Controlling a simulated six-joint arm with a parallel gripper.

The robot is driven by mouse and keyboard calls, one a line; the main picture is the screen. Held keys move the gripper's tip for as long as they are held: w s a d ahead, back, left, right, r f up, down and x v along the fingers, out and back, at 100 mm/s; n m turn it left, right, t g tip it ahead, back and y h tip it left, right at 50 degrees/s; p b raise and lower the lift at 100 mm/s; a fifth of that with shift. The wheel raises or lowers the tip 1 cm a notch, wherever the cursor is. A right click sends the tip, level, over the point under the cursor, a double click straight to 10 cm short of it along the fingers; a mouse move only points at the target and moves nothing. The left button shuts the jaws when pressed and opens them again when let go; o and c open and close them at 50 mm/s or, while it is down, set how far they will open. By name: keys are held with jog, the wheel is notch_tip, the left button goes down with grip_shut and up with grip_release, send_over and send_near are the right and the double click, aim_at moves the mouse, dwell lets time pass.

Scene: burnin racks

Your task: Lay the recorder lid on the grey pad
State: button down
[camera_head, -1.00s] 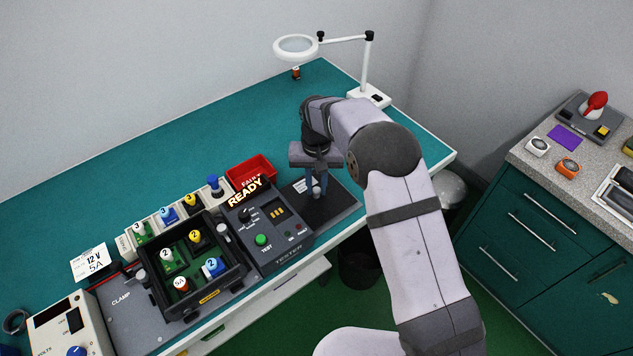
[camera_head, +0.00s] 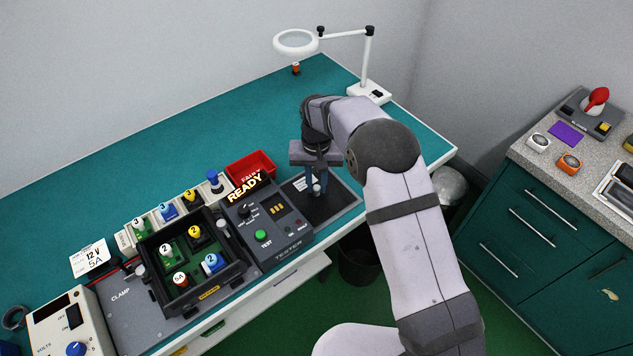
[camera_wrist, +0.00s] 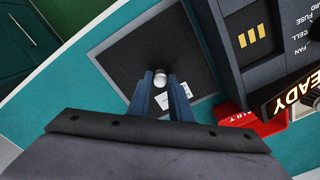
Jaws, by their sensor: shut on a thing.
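My gripper (camera_head: 316,186) points down at the right end of the bench, with its blue-grey fingers shut on a small pale rounded knob (camera_wrist: 160,79). Below it lies a dark grey square slab (camera_head: 338,204), also in the wrist view (camera_wrist: 118,62), with a white printed card (camera_wrist: 180,103) near the fingers. I cannot tell whether the slab is the grey pad or the lid, or whether the knob is part of the lid. The fingers hide what is directly under the knob. No other recorder lid can be made out.
The black tester (camera_head: 266,228) with its lit READY sign stands close left of the slab. A red bin (camera_head: 250,166) is behind it. The clamp tray (camera_head: 165,292) with several numbered parts is further left.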

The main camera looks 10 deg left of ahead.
jog(key=c, duration=1.5)
grip_release()
jog(key=shift+c, duration=0.2)
jog(key=shift+r+p, duration=2.45)
jog(key=shift+r, duration=1.05)
